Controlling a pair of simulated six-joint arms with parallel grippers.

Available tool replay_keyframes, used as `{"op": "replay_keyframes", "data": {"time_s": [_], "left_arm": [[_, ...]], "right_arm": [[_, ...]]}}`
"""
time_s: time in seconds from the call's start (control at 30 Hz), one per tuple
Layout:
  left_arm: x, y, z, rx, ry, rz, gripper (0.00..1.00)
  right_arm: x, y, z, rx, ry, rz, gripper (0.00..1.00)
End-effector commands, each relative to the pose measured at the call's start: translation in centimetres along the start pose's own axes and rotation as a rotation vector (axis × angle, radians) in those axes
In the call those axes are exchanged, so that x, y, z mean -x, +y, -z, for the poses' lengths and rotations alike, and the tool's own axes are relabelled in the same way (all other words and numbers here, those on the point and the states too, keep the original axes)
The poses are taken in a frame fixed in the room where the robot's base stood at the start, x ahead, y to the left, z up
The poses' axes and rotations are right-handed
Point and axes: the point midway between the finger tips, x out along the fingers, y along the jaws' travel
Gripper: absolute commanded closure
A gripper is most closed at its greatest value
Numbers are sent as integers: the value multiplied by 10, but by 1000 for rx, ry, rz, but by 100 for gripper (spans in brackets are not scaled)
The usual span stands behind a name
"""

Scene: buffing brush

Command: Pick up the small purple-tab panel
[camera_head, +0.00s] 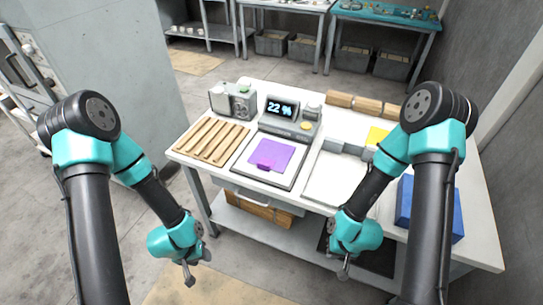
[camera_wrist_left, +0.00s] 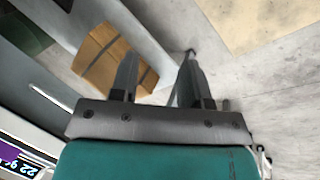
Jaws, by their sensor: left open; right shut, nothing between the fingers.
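The purple panel (camera_head: 269,155) lies flat on a white plate (camera_head: 252,172) in front of the display device, on the white table. A darker purple tab shows at its front edge. In the left wrist view only a purple sliver (camera_wrist_left: 10,153) shows at the lower left, beside the display. My left gripper (camera_head: 188,280) is open and empty, low in front of the table's left side and well apart from the panel. Its two fingers also show in the left wrist view (camera_wrist_left: 158,75). My right gripper (camera_head: 343,272) is shut and empty, in front of the table's front edge.
Wooden slats (camera_head: 212,139) lie left of the panel. The display device (camera_head: 290,115) reads 22 % behind it. A white tray (camera_head: 330,175) is to the right, and a blue box (camera_head: 428,205) stands at the right end. A wooden box (camera_head: 258,207) sits on the lower shelf.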

Motion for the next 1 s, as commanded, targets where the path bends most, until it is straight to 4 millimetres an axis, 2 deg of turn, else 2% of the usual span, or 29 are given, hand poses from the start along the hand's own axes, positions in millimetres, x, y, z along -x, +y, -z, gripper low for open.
{"op": "replay_keyframes", "data": {"time_s": [0.17, 0.23, 0.47, 0.6, 0.77, 0.87, 1.0], "left_arm": [[0, 19, 26, -159, -19, -8, 57], [1, 34, 45, -285, -37, -14, 57], [21, 106, 118, -824, -124, -24, 57], [48, 157, 155, -1150, -184, -20, 57], [88, 216, 188, -1498, -259, -7, 57], [121, 259, 207, -1720, -306, 14, 57], [175, 317, 234, -1990, -360, 86, 57]], "right_arm": [[0, 0, 0, 0, 0, 0, 100], [0, 0, 0, 0, 0, 0, 100], [0, 0, 0, 0, 0, 0, 100], [0, 0, 0, 0, 0, 0, 100], [0, 0, 0, 0, 0, 0, 100], [0, 0, 0, 0, 0, 0, 100], [0, 0, 0, 0, 0, 0, 100]]}}
